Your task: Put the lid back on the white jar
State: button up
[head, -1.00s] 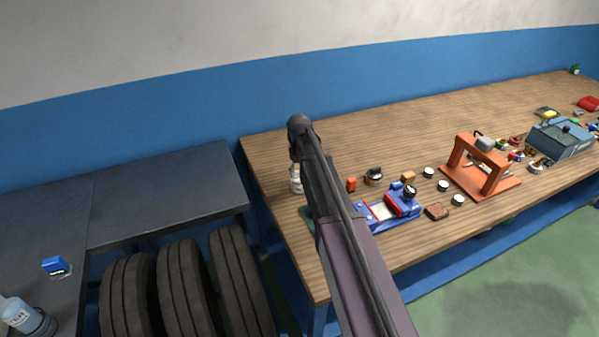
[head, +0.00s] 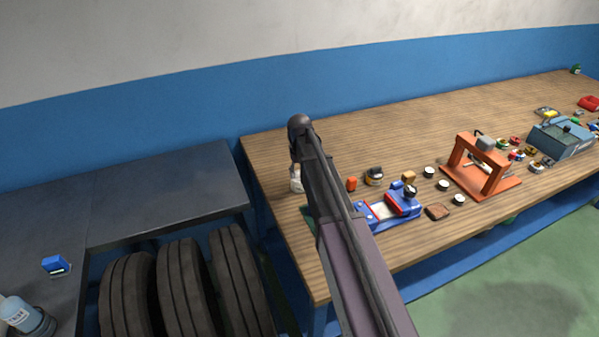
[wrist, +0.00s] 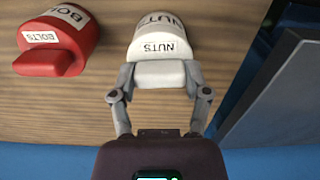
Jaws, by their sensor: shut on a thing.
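The white jar (wrist: 163,28), labelled NUTS, stands on the wooden bench in the wrist view. Its white lid (wrist: 160,75), also marked NUTS, lies between the fingers of my gripper (wrist: 160,90), which is shut on it. The lid overlaps the jar in this view, and I cannot tell whether it is seated or a little above. In the head view a small white patch of the jar or lid (head: 296,184) shows left of my arm; the arm hides most of the gripper.
A red BOLTS jar (wrist: 62,38) stands left of the white jar in the wrist view. A dark metal edge (wrist: 280,85) is at right. In the head view, a blue tool (head: 385,210), an orange press (head: 482,165) and several small items occupy the wooden bench (head: 420,120).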

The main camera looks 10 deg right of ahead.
dwell(0.4)
jog(key=o, duration=1)
jog(key=shift+r+p, duration=3.5)
grip_shut()
jog(key=shift+f+b, duration=2.55)
jog(key=shift+f, duration=0.05)
jog(key=shift+r, duration=0.25)
